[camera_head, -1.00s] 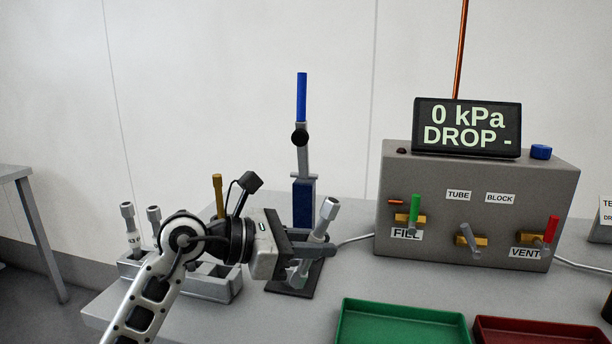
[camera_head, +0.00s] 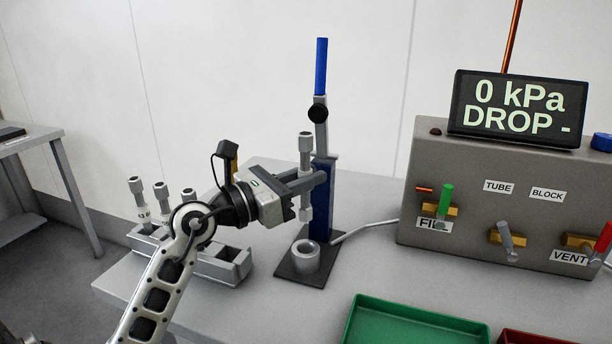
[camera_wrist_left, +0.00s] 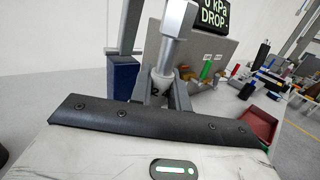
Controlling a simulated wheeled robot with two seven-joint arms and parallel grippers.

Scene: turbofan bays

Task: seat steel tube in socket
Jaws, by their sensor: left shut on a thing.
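My left gripper (camera_head: 306,184) is shut on a steel tube (camera_head: 305,148) and holds it upright. The tube has a wide collar at its top, and its lower end hangs above the socket (camera_head: 306,256), apart from it. The socket is a grey ring on a dark base plate (camera_head: 287,268) at the foot of the blue clamp stand (camera_head: 319,200). In the left wrist view the tube (camera_wrist_left: 172,50) stands between the fingers, with a dark mark on it near them. My right gripper is not in view.
A grey rack (camera_head: 215,267) with several similar tubes stands left of the socket. A grey test box (camera_head: 470,190) with coloured valve levers and a display (camera_head: 518,108) reading 0 kPa stands at right. A green tray (camera_head: 410,325) lies in front.

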